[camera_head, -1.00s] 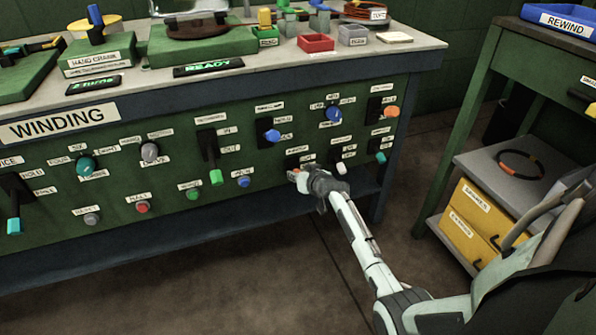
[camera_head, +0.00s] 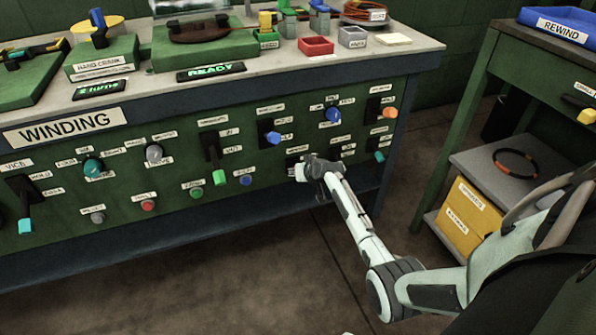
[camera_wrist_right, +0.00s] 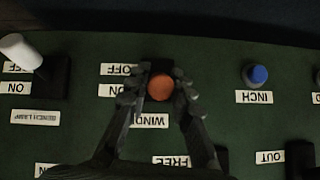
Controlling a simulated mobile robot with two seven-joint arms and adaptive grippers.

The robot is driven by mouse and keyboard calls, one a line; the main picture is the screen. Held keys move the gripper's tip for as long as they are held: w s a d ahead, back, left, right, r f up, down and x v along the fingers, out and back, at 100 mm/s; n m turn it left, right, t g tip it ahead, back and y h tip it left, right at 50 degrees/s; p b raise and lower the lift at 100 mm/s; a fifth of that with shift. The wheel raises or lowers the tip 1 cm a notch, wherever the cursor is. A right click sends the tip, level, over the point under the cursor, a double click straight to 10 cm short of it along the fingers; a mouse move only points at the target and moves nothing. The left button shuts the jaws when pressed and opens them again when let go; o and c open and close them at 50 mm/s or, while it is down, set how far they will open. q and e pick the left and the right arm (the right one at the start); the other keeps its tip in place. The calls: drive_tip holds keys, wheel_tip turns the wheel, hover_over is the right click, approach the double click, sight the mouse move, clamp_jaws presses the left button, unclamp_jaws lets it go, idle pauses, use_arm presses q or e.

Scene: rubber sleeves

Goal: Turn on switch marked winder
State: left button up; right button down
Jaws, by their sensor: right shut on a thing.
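The winder switch is on the green front panel of the winding bench. In the right wrist view, which is upside down, its orange knob (camera_wrist_right: 160,88) sits between my right gripper's fingers (camera_wrist_right: 159,84), level with the ON label (camera_wrist_right: 113,88). The OFF label (camera_wrist_right: 120,69) is just above it in that picture. A label reading WIND (camera_wrist_right: 150,120) is partly covered by a finger. In the head view my right gripper (camera_head: 302,171) is at the panel's lower right and hides the knob. It is shut on the knob. My left gripper is not in view.
A white-tipped bench lamp lever (camera_wrist_right: 20,50) and a blue INCH knob (camera_wrist_right: 257,75) flank the switch. A green-handled lever (camera_head: 219,177) and a blue button (camera_head: 246,180) are to the left in the head view. Open floor lies in front of the bench.

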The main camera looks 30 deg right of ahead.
drive_tip(key=c, duration=1.3)
unclamp_jaws()
drive_tip(key=v, duration=1.2)
drive_tip(key=shift+d, duration=0.1)
drive_tip(key=s+a+f+n+g, duration=0.2)
drive_tip(key=s+a+f, duration=0.2)
drive_tip(key=s+f, duration=0.5)
drive_tip(key=s+a+f+n+g, duration=0.2)
drive_tip(key=s+a+f, duration=0.3)
drive_tip(key=s+f, duration=0.4)
drive_tip(key=s+a+f+n+g, duration=0.2)
drive_tip(key=s+f, duration=0.7)
drive_tip(key=s, duration=0.5)
drive_tip(key=shift+s+a+f+g+y, duration=0.1)
drive_tip(key=shift+a+g+y, duration=0.2)
drive_tip(key=shift+a+g, duration=0.75)
